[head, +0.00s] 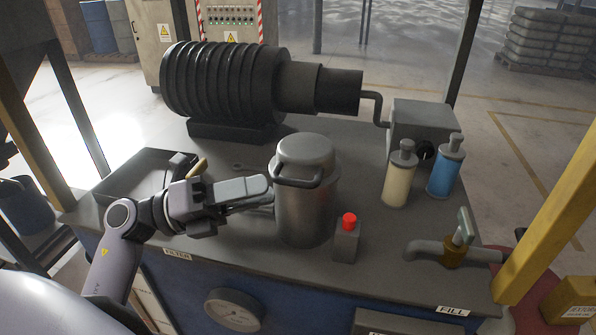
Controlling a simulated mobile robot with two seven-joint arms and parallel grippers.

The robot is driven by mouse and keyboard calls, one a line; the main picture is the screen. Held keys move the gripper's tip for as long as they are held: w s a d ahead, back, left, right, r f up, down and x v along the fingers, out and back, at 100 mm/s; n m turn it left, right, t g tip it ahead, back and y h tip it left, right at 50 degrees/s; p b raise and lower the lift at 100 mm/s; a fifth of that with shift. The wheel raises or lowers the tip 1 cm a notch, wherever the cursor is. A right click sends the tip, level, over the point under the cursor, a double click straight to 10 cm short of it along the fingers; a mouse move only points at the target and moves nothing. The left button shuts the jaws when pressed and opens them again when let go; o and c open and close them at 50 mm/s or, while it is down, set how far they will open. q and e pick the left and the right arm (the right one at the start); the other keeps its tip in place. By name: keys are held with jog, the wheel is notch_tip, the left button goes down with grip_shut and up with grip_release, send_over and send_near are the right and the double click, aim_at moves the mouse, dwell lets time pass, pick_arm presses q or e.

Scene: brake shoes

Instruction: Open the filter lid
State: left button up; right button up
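The filter is a grey metal canister (308,215) standing upright near the middle of the bench. Its domed lid (306,150) sits on top, apparently closed, with a dark curved handle (300,182) across the front. My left gripper (271,196) reaches in from the left, its fingertips beside the canister's left side, just below and left of the handle. The two fingers look apart with nothing between them; whether a fingertip touches the canister I cannot tell. My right gripper is not in view.
A red-button box (347,240) stands close right of the canister. Cream (399,175) and blue (445,168) bottles stand farther right, near a brass valve (456,252). A ribbed motor (225,85) fills the back.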

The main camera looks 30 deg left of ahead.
aim_at(294, 180)
pick_arm(q)
jog(key=p+x, duration=0.1)
jog(key=x, duration=0.5)
jog(key=shift+d+r, duration=0.1)
jog(key=shift+d, duration=0.15)
grip_shut()
